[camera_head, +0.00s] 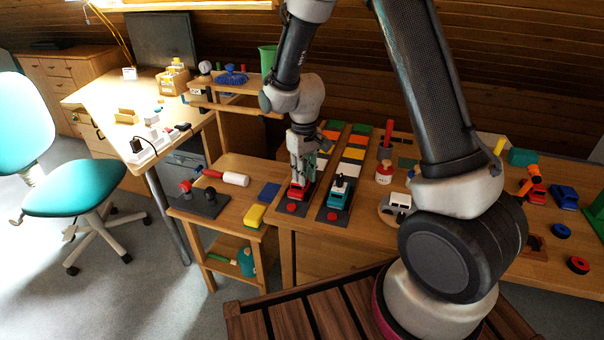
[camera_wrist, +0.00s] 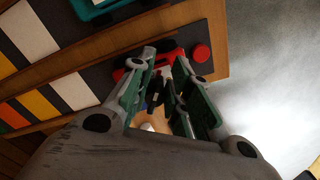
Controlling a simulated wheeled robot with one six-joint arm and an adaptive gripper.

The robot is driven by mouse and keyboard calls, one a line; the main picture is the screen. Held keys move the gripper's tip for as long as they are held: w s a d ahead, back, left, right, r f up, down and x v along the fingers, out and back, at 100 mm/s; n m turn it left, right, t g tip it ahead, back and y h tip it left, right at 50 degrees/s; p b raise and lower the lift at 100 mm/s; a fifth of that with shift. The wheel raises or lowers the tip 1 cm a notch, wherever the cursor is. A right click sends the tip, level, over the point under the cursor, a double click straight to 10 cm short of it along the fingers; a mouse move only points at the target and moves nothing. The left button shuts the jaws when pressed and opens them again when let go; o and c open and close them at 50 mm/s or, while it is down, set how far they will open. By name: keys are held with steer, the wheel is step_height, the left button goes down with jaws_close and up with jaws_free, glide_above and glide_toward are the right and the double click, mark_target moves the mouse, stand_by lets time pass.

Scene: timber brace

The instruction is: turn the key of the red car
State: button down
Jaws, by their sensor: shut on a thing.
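The red car (camera_head: 297,191) stands on a dark track at the near left of the bench, behind a red disc. It also shows in the wrist view (camera_wrist: 173,56), partly hidden by the fingers. My gripper (camera_head: 300,172) points down over the red car. In the wrist view its fingers (camera_wrist: 166,75) are closed in over the car's top. A small dark part, seemingly the key (camera_wrist: 154,88), shows between them. The fingers hide most of it, so its turn angle cannot be told.
A teal car (camera_head: 338,198) with a part on top stands on the parallel track to the right. Red discs (camera_head: 291,208) lie at the track ends. A white toy vehicle (camera_head: 398,202) stands farther right.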

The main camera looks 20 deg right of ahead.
steer(key=n, duration=0.4)
steer(key=shift+w+d+n, duration=0.25)
steer(key=shift+d+n, duration=0.1)
steer(key=shift+n, duration=0.05)
stand_by(0.4)
steer(key=c, duration=1.3)
jaws_free()
steer(key=shift+c, duration=0.2)
step_height(320, 180, up, 12)
